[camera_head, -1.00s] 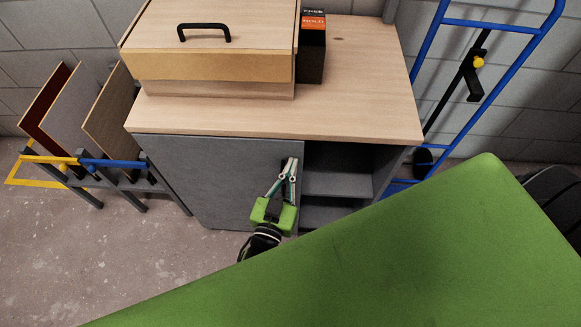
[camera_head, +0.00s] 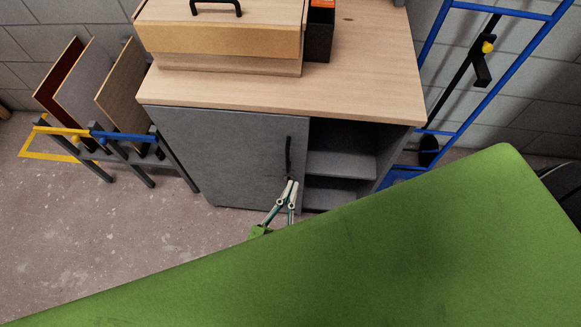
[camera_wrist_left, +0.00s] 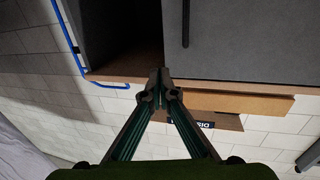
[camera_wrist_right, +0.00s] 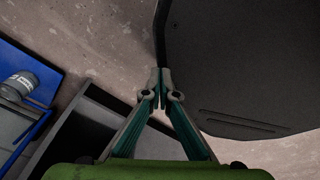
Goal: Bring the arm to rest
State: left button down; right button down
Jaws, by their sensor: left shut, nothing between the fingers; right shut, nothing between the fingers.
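My left gripper (camera_head: 291,184) is shut and empty, in front of the grey cabinet door (camera_head: 232,155), just below its black handle (camera_head: 288,157). In the left wrist view its fingertips (camera_wrist_left: 160,76) meet. There the cabinet looks upside down, with the handle (camera_wrist_left: 186,22) above the fingertips. The gap to the door is hard to judge. The door looks shut. My right gripper (camera_wrist_right: 161,78) shows only in the right wrist view. Its fingertips meet with nothing between them, beside a large dark panel (camera_wrist_right: 245,60). The left gripper's lower part is hidden behind a large green surface.
The cabinet's wooden top (camera_head: 365,75) bears a wooden box (camera_head: 225,40) and a black container (camera_head: 319,35). Open shelves (camera_head: 340,165) are right of the door. A rack of panels (camera_head: 125,145) stands left, a blue trolley (camera_head: 455,90) right. Bare floor (camera_head: 120,235) lies front left.

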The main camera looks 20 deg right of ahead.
pick_arm(q)
jog(key=s+a+f+n+g+y, duration=0.1)
jog(key=s+a+f+g+y, duration=0.1)
jog(key=a+f, duration=0.55)
jog(key=s+a+f+g+y, duration=0.2)
jog(key=a+f+y, duration=0.15)
jog(key=f, duration=0.75)
jog(key=s+a+f+n+g+y, duration=0.1)
jog(key=s+a+f, duration=0.1)
jog(key=a+f, duration=0.6)
jog(key=s+a+f+n+g+y, duration=0.1)
jog(key=s+a+f+g, duration=0.3)
jog(key=s+a+f, duration=0.4)
jog(key=s+a+f+n+g+y, duration=0.2)
jog(key=s+a+f, duration=0.5)
jog(key=s, duration=0.6)
jog(key=shift+a+f+n+g+y+p, duration=0.35)
jog(key=shift+a+g+y, duration=0.3)
jog(key=shift+g+y, duration=0.35)
pick_arm(e)
jog(key=shift+s+d+r, duration=0.15)
jog(key=shift+s+r, duration=0.05)
jog(key=shift+s, duration=0.4)
pick_arm(q)
jog(key=shift+w, duration=0.1)
pick_arm(e)
jog(key=c, duration=2.8)
grip_release()
